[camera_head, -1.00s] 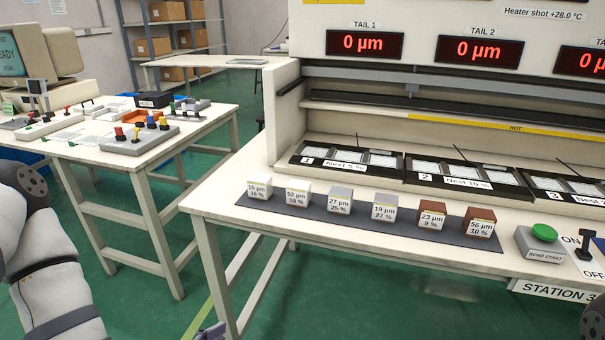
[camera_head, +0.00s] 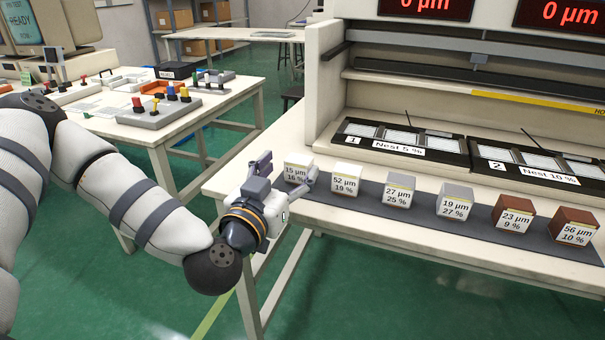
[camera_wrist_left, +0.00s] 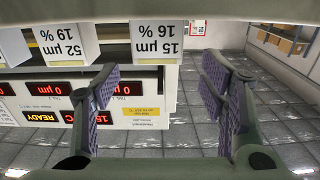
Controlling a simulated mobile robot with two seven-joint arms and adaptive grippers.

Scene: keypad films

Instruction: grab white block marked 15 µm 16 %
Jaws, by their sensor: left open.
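The white block marked 15 µm 16 % (camera_head: 297,172) stands at the left end of the dark mat (camera_head: 373,192). It also shows, upside down, in the left wrist view (camera_wrist_left: 157,40). My left gripper (camera_head: 287,168) is open at this block, with one finger to its left and the other near its right front. In the left wrist view the block lies in line with the gap between the open fingers (camera_wrist_left: 158,72), toward the tips; I see no finger touching it. My right gripper is not in view.
The block marked 52 µm 19 % (camera_head: 346,180) stands close to the right, followed by several more blocks along the mat. The nest trays (camera_head: 400,143) lie behind. A side table (camera_head: 150,115) with coloured parts stands at left.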

